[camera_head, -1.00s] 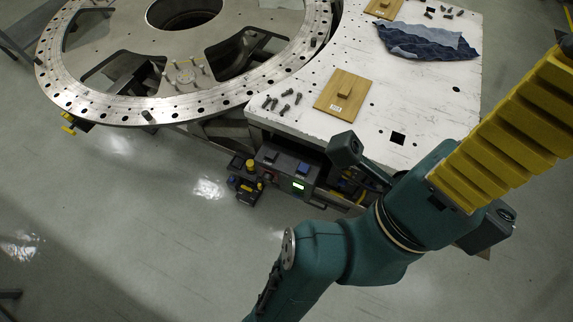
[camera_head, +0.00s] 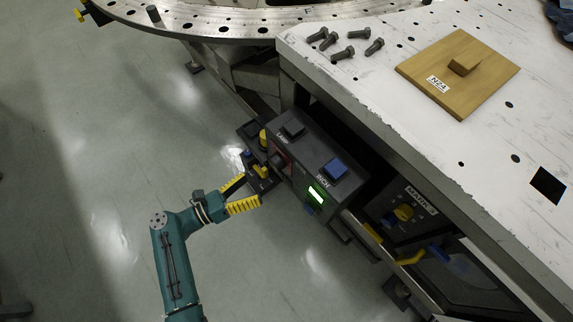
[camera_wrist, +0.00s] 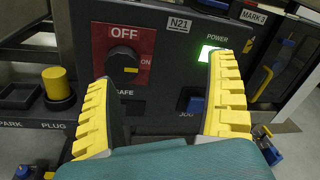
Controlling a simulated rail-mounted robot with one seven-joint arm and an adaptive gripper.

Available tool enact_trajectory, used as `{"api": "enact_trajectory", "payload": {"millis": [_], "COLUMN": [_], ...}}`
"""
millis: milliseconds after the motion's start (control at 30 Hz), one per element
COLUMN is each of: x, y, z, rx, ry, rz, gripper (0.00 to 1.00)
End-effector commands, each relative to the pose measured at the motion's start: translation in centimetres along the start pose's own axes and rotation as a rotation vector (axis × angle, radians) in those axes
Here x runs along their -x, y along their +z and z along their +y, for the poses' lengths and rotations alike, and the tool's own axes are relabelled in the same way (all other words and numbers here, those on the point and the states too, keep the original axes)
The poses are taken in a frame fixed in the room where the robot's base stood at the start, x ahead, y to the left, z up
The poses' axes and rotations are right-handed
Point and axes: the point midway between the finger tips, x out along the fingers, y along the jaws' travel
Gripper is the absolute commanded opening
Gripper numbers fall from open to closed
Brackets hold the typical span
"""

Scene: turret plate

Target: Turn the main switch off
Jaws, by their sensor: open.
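The main switch is a black rotary knob (camera_wrist: 124,62) on a red plate (camera_wrist: 104,44) marked OFF above and ON at the right. Its yellow mark sits low on the knob, toward the ON side. My gripper (camera_wrist: 164,72) is open and empty in front of this face. In the wrist view the knob shows between the fingers, nearer the left one, with no visible contact. In the head view my gripper (camera_head: 247,190) is just left of the box.
A lit green POWER display (camera_wrist: 208,53) and blue JOG switch (camera_wrist: 194,104) are at the right. Open floor (camera_head: 90,180) lies to the left.

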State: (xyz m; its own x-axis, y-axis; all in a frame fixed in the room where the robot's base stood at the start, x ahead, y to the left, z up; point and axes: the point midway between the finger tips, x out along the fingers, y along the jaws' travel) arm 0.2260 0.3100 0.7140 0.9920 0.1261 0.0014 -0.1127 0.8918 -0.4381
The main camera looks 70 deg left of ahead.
Motion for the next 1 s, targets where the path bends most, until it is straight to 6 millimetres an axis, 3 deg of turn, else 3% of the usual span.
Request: {"api": "enact_trajectory", "payload": {"millis": [33, 100, 200, 300, 467, 800, 1000], "x": [1.7, 3.3, 4.5, 4.1, 1.2, -7.1, -10.6], "y": [-2.8, -3.6, -3.6, -3.3, -3.2, -2.7, -2.3], "z": [2.5, 3.9, 4.9, 5.0, 5.2, 6.4, 7.0], "rx": [0.009, 0.018, 0.018, 0.017, 0.016, 0.015, 0.016], "ry": [0.053, 0.102, 0.138, 0.141, 0.134, 0.134, 0.137], "rz": [-0.026, -0.050, -0.068, -0.070, -0.067, -0.068, -0.069], "gripper": [0.88, 0.88, 0.88, 0.88, 0.88, 0.88, 0.88]}}
